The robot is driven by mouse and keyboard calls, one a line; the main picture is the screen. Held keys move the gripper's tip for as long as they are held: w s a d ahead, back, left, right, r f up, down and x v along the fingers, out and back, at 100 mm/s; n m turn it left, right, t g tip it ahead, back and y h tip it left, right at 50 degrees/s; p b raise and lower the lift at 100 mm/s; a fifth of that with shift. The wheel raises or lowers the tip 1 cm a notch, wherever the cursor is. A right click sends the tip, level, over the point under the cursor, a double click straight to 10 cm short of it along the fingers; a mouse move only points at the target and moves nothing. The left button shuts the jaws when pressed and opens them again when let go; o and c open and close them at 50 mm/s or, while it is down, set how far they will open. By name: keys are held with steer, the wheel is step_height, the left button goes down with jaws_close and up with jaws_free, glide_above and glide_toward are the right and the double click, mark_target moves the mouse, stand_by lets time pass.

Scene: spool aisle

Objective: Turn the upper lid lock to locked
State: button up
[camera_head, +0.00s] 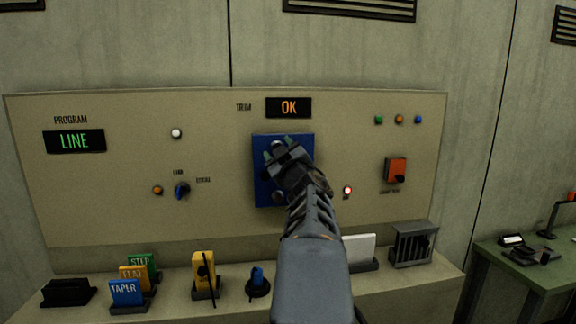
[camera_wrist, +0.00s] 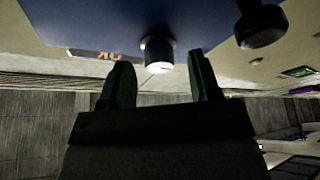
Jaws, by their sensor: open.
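A blue lid (camera_head: 262,188) sits on the beige panel below the OK display. My gripper (camera_head: 280,152) is in front of its upper part and hides much of it in the head view. My gripper (camera_wrist: 161,72) is open, with one finger on each side of this knob in the picture. I cannot tell contact or the lock's setting. A second, black knob (camera_wrist: 261,26) is at the upper right.
The OK display (camera_head: 289,108) is just above the lid. A blue selector knob (camera_head: 182,190) is to the left and a red switch (camera_head: 396,170) to the right. Coloured tags (camera_head: 126,292) and a yellow device (camera_head: 204,272) stand on the ledge below.

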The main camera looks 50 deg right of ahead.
steer(key=v, duration=1.2)
steer(key=shift+s+a+f+b, duration=0.2)
steer(key=shift+s+b, duration=0.1)
steer(key=shift+b, duration=0.15)
